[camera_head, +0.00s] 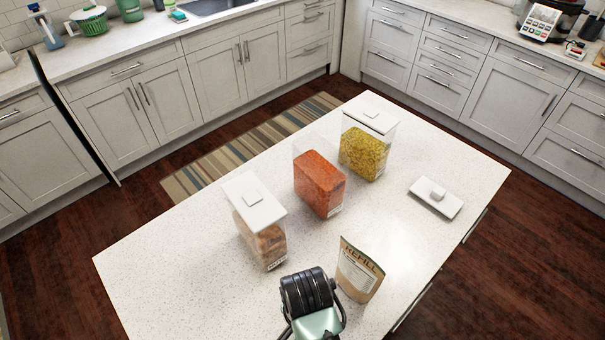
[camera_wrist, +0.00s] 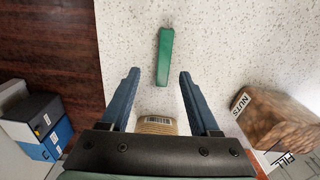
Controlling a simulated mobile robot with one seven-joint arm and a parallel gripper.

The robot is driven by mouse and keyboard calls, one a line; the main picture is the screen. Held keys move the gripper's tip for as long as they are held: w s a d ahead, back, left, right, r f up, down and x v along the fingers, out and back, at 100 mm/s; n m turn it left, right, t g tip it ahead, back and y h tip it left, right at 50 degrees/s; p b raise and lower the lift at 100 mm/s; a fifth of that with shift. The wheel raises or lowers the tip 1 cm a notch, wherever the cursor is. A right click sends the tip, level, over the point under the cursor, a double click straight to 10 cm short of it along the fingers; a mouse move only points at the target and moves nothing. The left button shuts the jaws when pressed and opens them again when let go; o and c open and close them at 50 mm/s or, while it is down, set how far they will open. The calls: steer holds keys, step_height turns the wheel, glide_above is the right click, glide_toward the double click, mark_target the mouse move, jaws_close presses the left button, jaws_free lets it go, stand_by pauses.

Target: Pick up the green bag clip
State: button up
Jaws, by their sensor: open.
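The green bag clip (camera_wrist: 164,58) lies on the speckled white counter in the wrist view, as a narrow bar pointing nearly straight up the picture. My gripper (camera_wrist: 159,75) is open, with its two blue fingers apart. In the picture, the clip's lower end shows between the fingertips and the rest extends beyond them. I see no contact, and the height gap is hard to judge. The clip does not show in the head view, where my dark wrist and green arm cover part of the front of the counter.
A REFILL pouch (camera_head: 360,271) stands right of my arm. Containers of nuts (camera_head: 262,238), orange food (camera_head: 319,184) and yellow food (camera_head: 364,153) stand behind. A loose white lid (camera_head: 436,198) lies at right. A beige barcoded item (camera_wrist: 157,125) shows between my fingers' bases. The counter's left side is clear.

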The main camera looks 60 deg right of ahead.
steer(key=shift+w+d+f+p, duration=0.1)
steer(key=shift+f+p, duration=0.15)
steer(key=shift+f, duration=0.85)
steer(key=shift+w+a+f+p, duration=0.1)
steer(key=shift+f+p, duration=0.1)
steer(key=shift+f, duration=0.9)
steer(key=shift+w+d+f+p, duration=0.1)
steer(key=shift+f+p, duration=0.15)
steer(key=shift+f, duration=0.85)
jaws_close()
